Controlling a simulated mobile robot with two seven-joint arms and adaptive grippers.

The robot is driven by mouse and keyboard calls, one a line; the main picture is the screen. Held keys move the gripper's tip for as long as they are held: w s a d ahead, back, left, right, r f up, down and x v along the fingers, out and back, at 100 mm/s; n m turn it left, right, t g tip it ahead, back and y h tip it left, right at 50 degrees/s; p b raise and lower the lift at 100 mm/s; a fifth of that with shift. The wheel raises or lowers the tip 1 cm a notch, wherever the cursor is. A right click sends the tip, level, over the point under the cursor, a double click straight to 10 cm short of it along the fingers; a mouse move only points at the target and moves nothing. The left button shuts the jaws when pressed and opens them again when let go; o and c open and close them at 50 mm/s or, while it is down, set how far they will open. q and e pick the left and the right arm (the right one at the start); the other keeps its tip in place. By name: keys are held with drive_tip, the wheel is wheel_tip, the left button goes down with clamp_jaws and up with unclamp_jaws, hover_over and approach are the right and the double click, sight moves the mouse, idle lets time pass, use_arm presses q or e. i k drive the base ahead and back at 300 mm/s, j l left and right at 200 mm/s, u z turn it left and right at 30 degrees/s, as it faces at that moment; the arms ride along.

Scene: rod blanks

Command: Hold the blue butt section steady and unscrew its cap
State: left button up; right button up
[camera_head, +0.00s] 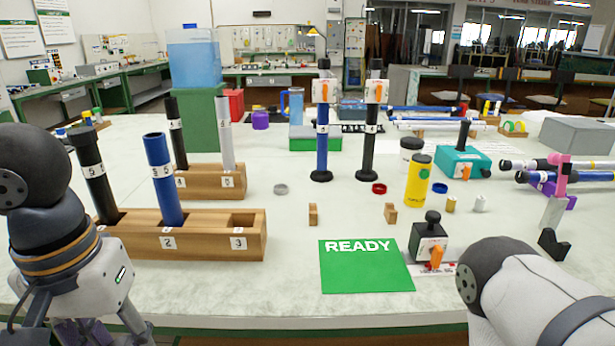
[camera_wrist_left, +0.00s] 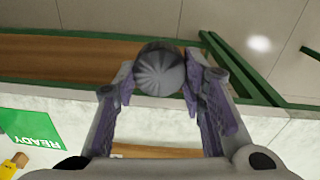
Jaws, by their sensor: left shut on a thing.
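A blue tube (camera_head: 163,180) labelled 5 stands upright in the number 2 slot of the front wooden rack (camera_head: 190,243). Another blue section (camera_head: 322,155) stands upright on a black foot mid-table. I cannot tell which is the butt section. My left gripper (camera_wrist_left: 160,88) is shut on a round grey ribbed piece (camera_wrist_left: 160,70), seen end-on between the purple fingers in the left wrist view. I cannot tell if it is the cap, nor whether a section is attached. In the head view, the fingers are low left, partly cut off, and hide the piece. My right gripper is out of view.
A green READY mat (camera_head: 366,266) lies near the front edge, beside a black device with an orange lever (camera_head: 428,240). A black tube (camera_head: 93,175) stands in the front rack. A second rack (camera_head: 212,183) is behind. A yellow cylinder (camera_head: 418,181) stands right of centre.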

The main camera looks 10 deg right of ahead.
sight(156, 145)
drive_tip(key=i+l+z, duration=0.3)
drive_tip(key=i+l, duration=0.2)
drive_tip(key=l, duration=0.15)
drive_tip(key=i+l+z, duration=0.25)
drive_tip(key=i+l, duration=0.25)
drive_tip(key=i, duration=0.1)
